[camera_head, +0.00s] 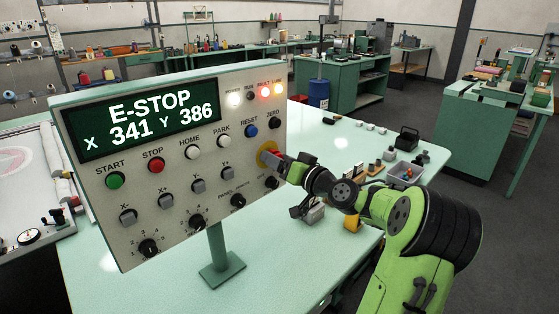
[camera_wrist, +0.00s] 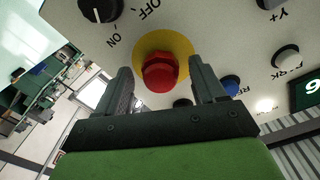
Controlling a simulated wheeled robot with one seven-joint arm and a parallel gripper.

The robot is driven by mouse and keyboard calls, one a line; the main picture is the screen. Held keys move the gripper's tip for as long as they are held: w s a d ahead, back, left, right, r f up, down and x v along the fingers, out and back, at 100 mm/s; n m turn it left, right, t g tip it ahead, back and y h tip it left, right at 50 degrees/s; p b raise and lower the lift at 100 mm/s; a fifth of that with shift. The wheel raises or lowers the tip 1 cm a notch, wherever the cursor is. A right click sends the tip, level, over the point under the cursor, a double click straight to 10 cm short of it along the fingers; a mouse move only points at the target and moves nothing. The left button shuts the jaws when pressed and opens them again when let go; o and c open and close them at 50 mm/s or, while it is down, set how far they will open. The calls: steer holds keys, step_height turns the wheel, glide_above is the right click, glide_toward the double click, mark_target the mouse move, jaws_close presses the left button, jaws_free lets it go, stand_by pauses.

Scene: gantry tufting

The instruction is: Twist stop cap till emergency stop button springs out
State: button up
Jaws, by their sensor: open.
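The red emergency stop cap (camera_wrist: 160,72) sits on a yellow round plate (camera_wrist: 143,44) on the front of the control panel (camera_head: 110,210). In the head view the yellow plate (camera_head: 267,152) shows near the panel's right edge, with the cap partly hidden by my gripper (camera_head: 284,166). In the wrist view my gripper (camera_wrist: 162,88) is open, with one finger on each side of the red cap and visible gaps between them. The panel's screen (camera_head: 140,119) reads E-STOP, X 341, Y 386. I cannot tell how far the cap is pressed in.
Near the cap are a blue RESET button (camera_head: 251,131) and an OFF/ON knob (camera_wrist: 100,8). The panel stands on a post (camera_head: 217,250) on a pale green table (camera_head: 300,260). Small tools and a grey bin (camera_head: 404,172) lie at the table's right side.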

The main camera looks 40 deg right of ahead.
steer(key=c, duration=1.1)
steer(key=shift+o, duration=0.2)
steer(key=m+p, duration=0.3)
steer(key=m, duration=0.1)
steer(key=shift+r+p, duration=0.15)
steer(key=shift+p, duration=0.15)
steer(key=shift+m+p, duration=1.4)
steer(key=shift+m, duration=0.6)
